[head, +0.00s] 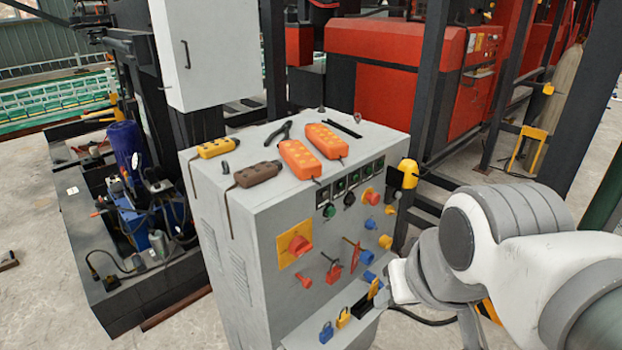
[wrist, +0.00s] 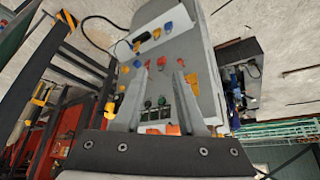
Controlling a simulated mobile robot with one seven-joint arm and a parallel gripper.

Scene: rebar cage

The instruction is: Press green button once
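The green button (head: 329,211) is a small round knob on the front panel of the grey control cabinet (head: 240,235), below a row of dark square indicators. In the wrist view, which is upside down, a green button (wrist: 161,101) shows between the fingers, next to a dark one. My gripper (wrist: 159,73) has its two grey fingers apart with nothing held between them. It faces the cabinet panel. I cannot tell the exact gap to the panel. In the head view my arm stands at the right of the cabinet, and the fingers are not clear there.
A red rotary switch (head: 299,244) on a yellow plate, padlocks (head: 326,332) and other coloured knobs crowd the panel. Orange pendants (head: 299,158) and pliers (head: 279,132) lie on the cabinet top. Dark steel posts (head: 431,85) stand behind it.

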